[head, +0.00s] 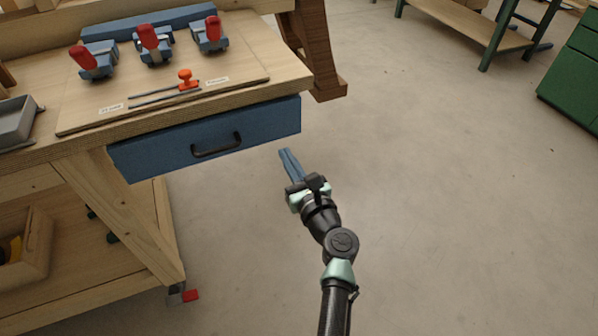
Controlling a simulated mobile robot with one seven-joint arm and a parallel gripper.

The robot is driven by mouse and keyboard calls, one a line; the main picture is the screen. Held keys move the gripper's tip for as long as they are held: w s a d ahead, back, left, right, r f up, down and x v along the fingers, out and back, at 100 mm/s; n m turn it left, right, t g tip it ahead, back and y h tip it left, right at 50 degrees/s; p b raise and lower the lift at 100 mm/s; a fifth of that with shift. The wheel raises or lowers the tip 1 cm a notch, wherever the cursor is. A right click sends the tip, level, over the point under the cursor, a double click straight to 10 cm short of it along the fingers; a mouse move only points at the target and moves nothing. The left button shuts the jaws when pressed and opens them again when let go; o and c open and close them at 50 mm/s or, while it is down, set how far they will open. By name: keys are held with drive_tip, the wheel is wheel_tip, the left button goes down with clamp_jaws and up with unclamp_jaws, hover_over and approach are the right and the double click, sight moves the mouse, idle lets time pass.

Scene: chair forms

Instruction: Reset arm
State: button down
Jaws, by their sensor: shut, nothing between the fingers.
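My gripper (287,154) is in the middle of the head view, with its blue fingers together and nothing between them. It hangs in open space just right of the workbench and its blue drawer (180,148), a short way from the drawer front in the picture. My arm reaches up to it from the bottom of the view. The drawer has a black handle (216,146) and looks closed under the benchtop.
The wooden workbench (285,72) carries a board (240,80) with several red-handled blue clamps (152,45) and an orange knob (185,77). A grey tray (15,122) sits at left. A green cabinet (575,75) stands far right. The concrete floor (470,190) is clear at right.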

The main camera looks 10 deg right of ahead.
drive_tip(key=v, duration=0.5)
drive_tip(key=shift+d, duration=0.1)
drive_tip(key=a+r+n+t, duration=0.1)
drive_tip(key=a+r+n, duration=0.2)
drive_tip(key=r+n, duration=0.9)
drive_tip(key=a+r+n+t, duration=0.15)
drive_tip(key=r+n, duration=0.55)
drive_tip(key=r, duration=0.8)
drive_tip(key=s+r+n+t+h+p, duration=0.1)
drive_tip(key=s+r+n+t+h, duration=0.2)
drive_tip(key=s+r, duration=0.5)
drive_tip(key=s+r+n+t+h, duration=0.15)
drive_tip(key=s+r+n, duration=0.4)
drive_tip(key=r, duration=0.55)
drive_tip(key=s+r+n+t+h+p, duration=0.1)
drive_tip(key=s+r+n+t, duration=0.2)
drive_tip(key=s+r+n, duration=0.5)
drive_tip(key=w+r+m+p, duration=0.3)
drive_tip(key=r+p, duration=0.9)
drive_tip(key=r, duration=0.1)
drive_tip(key=c, duration=1.5)
unclamp_jaws()
drive_tip(key=shift+c, duration=0.2)
